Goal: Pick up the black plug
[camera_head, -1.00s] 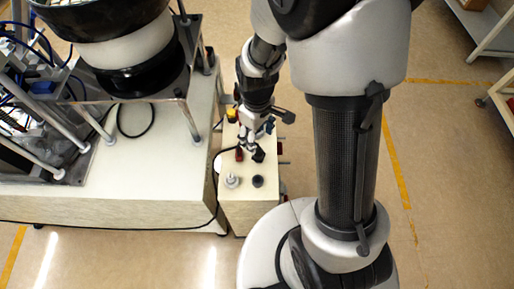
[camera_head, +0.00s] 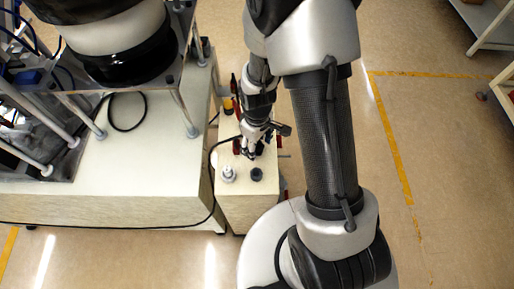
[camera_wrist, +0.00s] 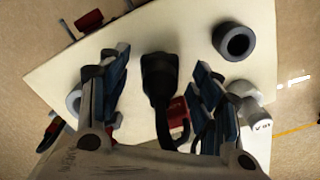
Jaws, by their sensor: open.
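The black plug (camera_wrist: 159,80) is in the middle of the wrist view, with its cable running down toward the bottom of the picture. My gripper (camera_wrist: 158,74) is open, one blue-lined finger on each side of the plug. A gap shows between the plug and each finger. In the head view my gripper (camera_head: 249,152) is low over the small cream table (camera_head: 235,208), and the plug cannot be made out clearly there. How high the fingers are above the tabletop is hard to tell.
A black ring-shaped part (camera_wrist: 235,41) stands near the plug, and a silver-white part (camera_head: 228,174) is on the same tabletop. Red pieces (camera_wrist: 89,20) and a yellow one (camera_head: 228,105) are also there. A larger bench (camera_head: 120,190) with the bowl feeder adjoins on the left.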

